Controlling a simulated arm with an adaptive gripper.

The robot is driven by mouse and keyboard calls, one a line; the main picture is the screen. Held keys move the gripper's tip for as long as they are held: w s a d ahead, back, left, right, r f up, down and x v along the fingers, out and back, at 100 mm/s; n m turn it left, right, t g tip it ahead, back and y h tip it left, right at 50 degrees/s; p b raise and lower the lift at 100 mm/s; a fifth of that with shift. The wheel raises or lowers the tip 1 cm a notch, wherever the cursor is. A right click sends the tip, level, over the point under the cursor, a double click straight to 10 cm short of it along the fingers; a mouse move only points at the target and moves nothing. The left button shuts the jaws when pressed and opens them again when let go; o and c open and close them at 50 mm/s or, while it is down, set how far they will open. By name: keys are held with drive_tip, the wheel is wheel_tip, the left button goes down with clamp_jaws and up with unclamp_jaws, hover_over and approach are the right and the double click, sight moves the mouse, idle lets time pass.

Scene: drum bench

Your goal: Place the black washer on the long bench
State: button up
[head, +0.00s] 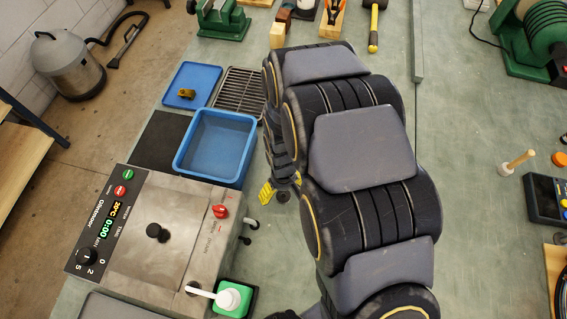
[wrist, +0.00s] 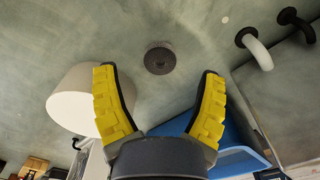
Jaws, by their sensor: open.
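The black washer (wrist: 159,61), a dark disc with a small centre, lies flat on the green-grey surface in the wrist view. It is ahead of my open gripper (wrist: 158,100), beyond the gap between the two yellow fingertips and apart from both. Nothing is between the fingers. In the head view, a yellow fingertip of my gripper (head: 267,193) shows beside my arm, right of the steel machine. My arm hides much of the area there, and I cannot clearly make out the washer. The long bench (head: 465,230) has a worn green-grey top.
The steel machine (head: 150,265) with black pipe ends stands left of my gripper. A blue tub (head: 217,143), a blue tray (head: 190,82) and a wire rack (head: 240,88) lie farther back. A pale round object (wrist: 72,100) is beside the left finger.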

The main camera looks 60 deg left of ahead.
sight(283, 195)
wheel_tip(283, 195, down, 3)
drive_tip(key=shift+r, duration=0.15)
drive_tip(key=c, duration=0.8)
drive_tip(key=shift+r, duration=0.1)
wheel_tip(283, 195, up, 10)
drive_tip(key=w+d+r+m, duration=0.4)
drive_tip(key=w+d+r, duration=0.15)
drive_tip(key=w, duration=0.55)
drive_tip(key=w+d+r+m, duration=0.4)
drive_tip(key=w+d+m, duration=0.15)
drive_tip(key=w, duration=0.55)
drive_tip(key=w+d+r+m, duration=0.2)
drive_tip(key=d+r, duration=0.1)
drive_tip(key=d, duration=0.4)
drive_tip(key=w+d+r+m, duration=0.3)
drive_tip(key=d, duration=0.5)
drive_tip(key=w+d+r+m, duration=0.2)
drive_tip(key=w+d+r, duration=0.1)
drive_tip(key=d, duration=0.5)
drive_tip(key=shift+w+d+r, duration=0.15)
drive_tip(key=shift+d, duration=0.05)
